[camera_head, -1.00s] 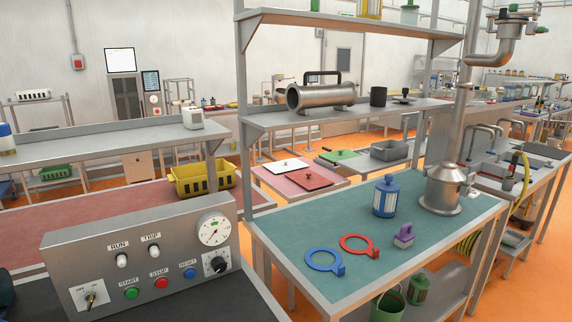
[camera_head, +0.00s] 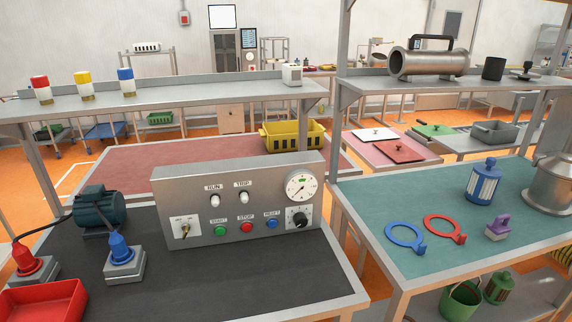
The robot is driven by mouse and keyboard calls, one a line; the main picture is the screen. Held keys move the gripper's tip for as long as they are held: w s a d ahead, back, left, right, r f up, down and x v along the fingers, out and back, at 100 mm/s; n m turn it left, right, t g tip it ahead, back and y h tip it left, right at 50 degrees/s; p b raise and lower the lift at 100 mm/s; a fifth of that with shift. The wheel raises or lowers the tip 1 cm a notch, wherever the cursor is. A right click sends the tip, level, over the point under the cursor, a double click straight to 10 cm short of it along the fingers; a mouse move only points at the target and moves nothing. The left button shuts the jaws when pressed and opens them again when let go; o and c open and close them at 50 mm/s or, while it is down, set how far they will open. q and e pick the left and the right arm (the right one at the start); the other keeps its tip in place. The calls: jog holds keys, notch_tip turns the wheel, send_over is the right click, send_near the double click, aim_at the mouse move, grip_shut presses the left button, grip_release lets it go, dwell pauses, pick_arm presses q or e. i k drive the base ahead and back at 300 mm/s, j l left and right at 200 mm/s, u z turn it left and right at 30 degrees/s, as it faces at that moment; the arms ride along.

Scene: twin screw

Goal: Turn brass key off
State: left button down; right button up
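The brass key (camera_head: 185,229) sits at the lower left of the grey control panel (camera_head: 240,186), under a small plate marked OFF and ON. The key is small, and I cannot tell for sure which mark it points to. To its right are the green START (camera_head: 221,231), red STOP (camera_head: 246,228) and blue RESET (camera_head: 272,223) buttons, a black dial (camera_head: 299,218), a round gauge (camera_head: 301,186) and the white RUN (camera_head: 215,200) and TRIP (camera_head: 244,198) lamps. Neither of my grippers shows in the head view.
The panel stands on a dark bench (camera_head: 240,279). Left of it are a teal motor (camera_head: 100,209), a blue plug unit (camera_head: 122,258), a red plug unit (camera_head: 32,261) and a red tray (camera_head: 45,302). A green-topped table (camera_head: 400,197) stands right. The bench before the panel is clear.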

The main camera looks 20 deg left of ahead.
aim_at(185, 227)
jog(key=u, duration=1.3)
